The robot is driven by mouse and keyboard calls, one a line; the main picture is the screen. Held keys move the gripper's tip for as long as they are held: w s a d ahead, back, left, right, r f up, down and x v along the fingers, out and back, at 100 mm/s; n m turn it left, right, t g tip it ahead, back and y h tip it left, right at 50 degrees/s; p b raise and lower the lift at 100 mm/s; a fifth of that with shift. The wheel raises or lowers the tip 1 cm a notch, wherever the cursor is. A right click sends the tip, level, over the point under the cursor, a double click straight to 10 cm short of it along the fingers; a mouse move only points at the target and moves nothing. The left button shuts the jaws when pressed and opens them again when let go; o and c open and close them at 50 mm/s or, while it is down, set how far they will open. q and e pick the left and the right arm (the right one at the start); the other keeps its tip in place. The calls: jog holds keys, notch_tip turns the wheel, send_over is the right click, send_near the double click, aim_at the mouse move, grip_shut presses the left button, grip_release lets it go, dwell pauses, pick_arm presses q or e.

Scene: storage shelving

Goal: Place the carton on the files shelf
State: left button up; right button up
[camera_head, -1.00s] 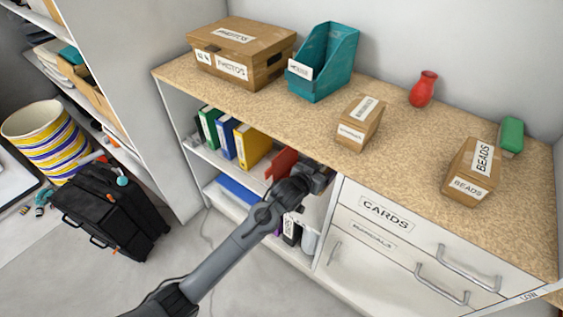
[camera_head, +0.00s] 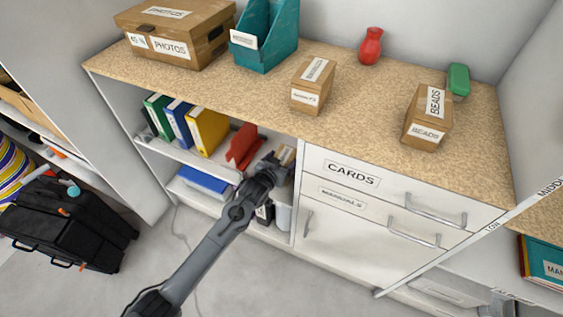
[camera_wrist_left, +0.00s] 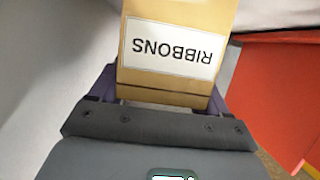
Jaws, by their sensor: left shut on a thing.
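My left gripper (camera_head: 277,165) is shut on a brown carton (camera_head: 286,156) inside the right end of the open cabinet bay, at the level of the shelf with the binders. In the left wrist view, the carton (camera_wrist_left: 170,85) fills the space between the gripper's fingers (camera_wrist_left: 158,92), and its white label reads RIBBONS upside down. The files shelf (camera_head: 182,154) carries green, blue and yellow binders (camera_head: 207,130) and a red file holder (camera_head: 243,146) just left of the gripper. Whether the carton touches the shelf is hidden. My right gripper is not in view.
The countertop above holds the PHOTOS box (camera_head: 175,35), a teal file holder (camera_head: 266,40), a small carton (camera_head: 312,86), a red vase (camera_head: 370,47) and the BEADS box (camera_head: 428,117). Drawers (camera_head: 350,177) close off the right side. A blue item (camera_head: 205,180) lies below.

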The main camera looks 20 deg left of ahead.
pick_arm(q)
jog(key=shift+w+r, duration=0.1)
jog(key=o, duration=1.5)
jog(key=shift+o, duration=0.2)
jog(key=shift+s, duration=0.2)
jog(key=s+a+m+g+y+p, duration=0.1)
jog(key=s+g, duration=0.9)
jog(key=s, duration=3.2)
jog(key=shift+a+p, duration=0.55)
jog(key=shift+p, duration=0.65)
